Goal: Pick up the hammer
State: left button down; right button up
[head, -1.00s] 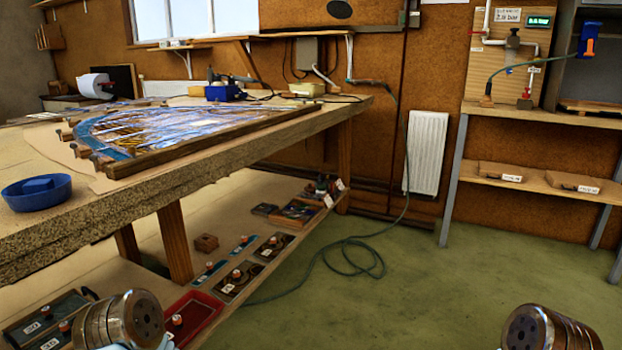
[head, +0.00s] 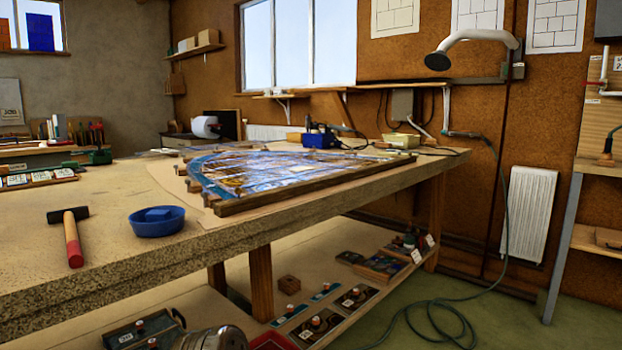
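The hammer (head: 72,236) lies on the left part of the workbench top in the head view. A metal cylindrical part of my arm shows at the bottom edge, below the bench top and right of the hammer. Neither gripper's fingers are in view.
A blue bowl (head: 156,228) with a blue block stands right of the hammer. The leaded panel (head: 270,172) in its wooden frame lies further right on the workbench (head: 120,268). A lower shelf holds labelled trays. Bench top around the hammer is clear.

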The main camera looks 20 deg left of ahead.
aim_at(75, 257)
jog(key=u, duration=2)
